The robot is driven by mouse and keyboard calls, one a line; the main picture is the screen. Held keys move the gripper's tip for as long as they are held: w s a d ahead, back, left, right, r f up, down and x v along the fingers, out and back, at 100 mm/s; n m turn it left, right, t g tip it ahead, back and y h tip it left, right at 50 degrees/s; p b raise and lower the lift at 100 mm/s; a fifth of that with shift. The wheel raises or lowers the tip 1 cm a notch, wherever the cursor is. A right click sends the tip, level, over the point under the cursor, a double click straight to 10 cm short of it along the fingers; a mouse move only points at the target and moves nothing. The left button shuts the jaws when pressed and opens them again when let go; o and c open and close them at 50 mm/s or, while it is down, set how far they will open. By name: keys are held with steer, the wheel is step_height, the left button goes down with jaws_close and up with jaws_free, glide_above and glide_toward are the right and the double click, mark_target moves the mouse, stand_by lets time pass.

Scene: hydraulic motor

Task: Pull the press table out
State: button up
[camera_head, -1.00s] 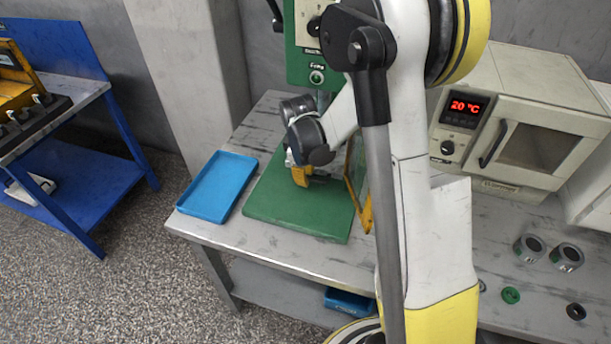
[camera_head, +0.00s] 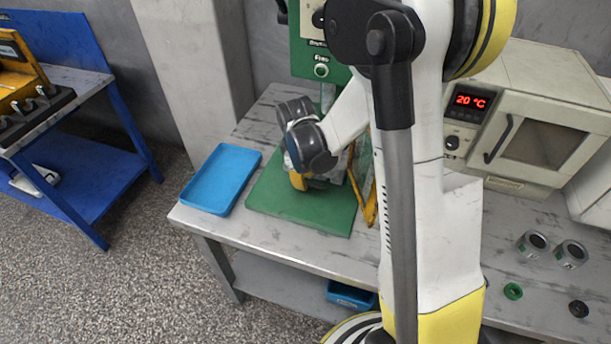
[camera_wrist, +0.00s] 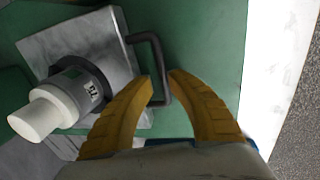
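The press table is a grey metal plate (camera_wrist: 118,68) on the green press base, seen in the wrist view. A black bar handle (camera_wrist: 157,52) sticks out from its side. My gripper (camera_wrist: 161,78) has two yellow fingers, one on each side of the handle bar, with a narrow gap visible beside the bar. In the head view my gripper (camera_head: 299,181) is low over the green press base (camera_head: 283,207), and my arm hides much of the press (camera_head: 310,58) and its table.
A blue tray (camera_head: 222,178) lies left of the press on the grey workbench (camera_head: 290,253). A beige oven (camera_head: 537,120) reading 20 °C stands at right. Two metal cylinders (camera_head: 553,247), a green ring (camera_head: 513,291) and a black ring (camera_head: 578,309) lie on the right of the bench.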

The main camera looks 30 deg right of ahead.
step_height(320, 180, up, 12)
steer(key=s+a, duration=0.1)
steer(key=shift+s+a, duration=0.2)
steer(key=shift+a, duration=0.1)
steer(key=shift+f, duration=0.1)
